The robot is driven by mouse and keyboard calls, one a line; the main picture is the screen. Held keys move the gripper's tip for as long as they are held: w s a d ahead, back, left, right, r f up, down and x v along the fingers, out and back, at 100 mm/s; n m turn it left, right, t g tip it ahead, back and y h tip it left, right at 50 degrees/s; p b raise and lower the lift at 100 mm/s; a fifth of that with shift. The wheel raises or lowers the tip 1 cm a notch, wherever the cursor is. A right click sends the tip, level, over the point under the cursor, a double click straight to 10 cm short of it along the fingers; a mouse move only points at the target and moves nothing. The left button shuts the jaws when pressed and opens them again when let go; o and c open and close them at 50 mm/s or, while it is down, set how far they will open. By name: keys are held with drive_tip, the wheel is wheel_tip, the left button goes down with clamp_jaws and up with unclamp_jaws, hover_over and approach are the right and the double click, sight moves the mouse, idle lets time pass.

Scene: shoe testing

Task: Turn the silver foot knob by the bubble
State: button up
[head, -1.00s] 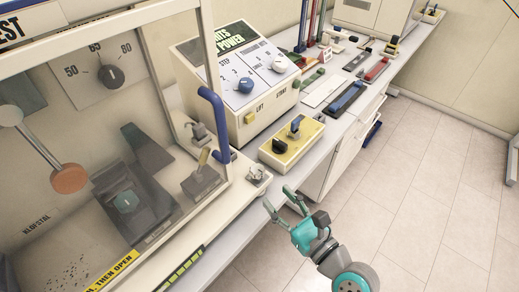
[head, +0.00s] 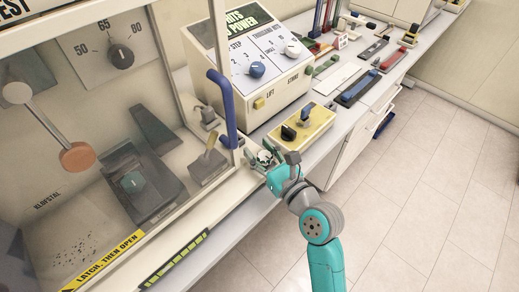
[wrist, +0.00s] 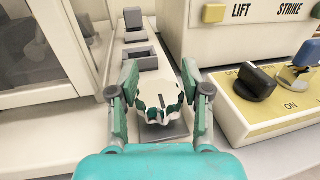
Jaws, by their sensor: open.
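The silver foot knob (wrist: 157,98) has a scalloped rim and a dark slot in its top. It stands at the front right corner of the glass-fronted machine, and also shows in the head view (head: 264,156), partly covered by my fingers. My gripper (wrist: 160,84) is open, with one finger on each side of the knob. I cannot tell whether the fingers touch its rim. In the head view my gripper (head: 265,158) reaches the knob from the front. I cannot make out the bubble for certain in either view.
A yellow switch box (head: 318,127) with black and blue knobs stands just right of the foot knob. Behind it is the cream control box (head: 270,55). The machine's blue handle (head: 222,108) rises close by on the left. Open floor (head: 440,180) lies to the right.

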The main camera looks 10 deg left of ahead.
drive_tip(key=shift+w+a, duration=0.1)
clamp_jaws()
drive_tip(key=shift+f+n+g+y, duration=0.1)
drive_tip(key=shift+n+g+y, duration=0.6)
drive_tip(key=shift+g+y, duration=0.1)
idle(0.4)
drive_tip(key=c, duration=0.9)
unclamp_jaws()
drive_tip(key=n+g+y, duration=0.2)
drive_tip(key=g, duration=0.1)
drive_tip(key=n+g+y, duration=0.1)
drive_tip(key=shift+s+a+n+g, duration=0.2)
drive_tip(key=shift+s+n+g, duration=0.1)
drive_tip(key=n+g, duration=0.1)
drive_tip(key=g, duration=0.1)
drive_tip(key=n+g+y, duration=0.1)
drive_tip(key=n+g, duration=0.1)
drive_tip(key=g, duration=0.1)
drive_tip(key=s+n+g, duration=0.1)
drive_tip(key=n+g, duration=0.1)
drive_tip(key=g, duration=0.1)
drive_tip(key=shift+s+a+y, duration=0.1)
drive_tip(key=shift+y, duration=0.2)
clamp_jaws()
drive_tip(key=o, duration=0.9)
unclamp_jaws()
